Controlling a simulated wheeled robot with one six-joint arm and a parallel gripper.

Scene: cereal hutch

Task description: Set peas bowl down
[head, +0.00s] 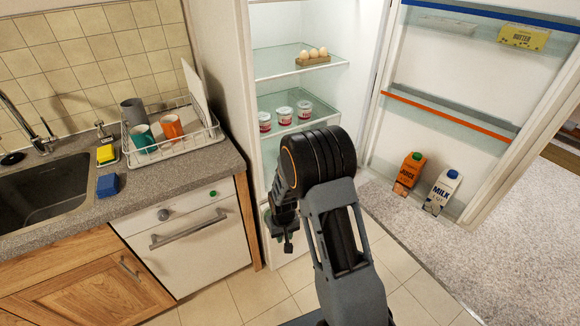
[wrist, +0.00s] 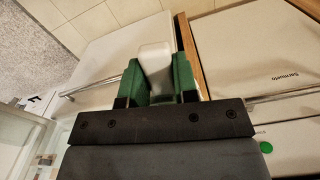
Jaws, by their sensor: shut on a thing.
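In the wrist view, my gripper (wrist: 157,75) has its green fingers shut on a white, rounded piece (wrist: 155,58). This is likely part of the peas bowl. The rest of the bowl is hidden, and no peas show. In the head view my gripper (head: 287,245) hangs low in front of the fridge's lower part, right of the white dishwasher front. My own wrist hides much of it there, and I cannot make out the bowl in that view.
The fridge stands open with jars (head: 284,115) and eggs (head: 313,56) on glass shelves (head: 298,66). Juice (head: 409,174) and milk (head: 441,192) stand low in the door.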

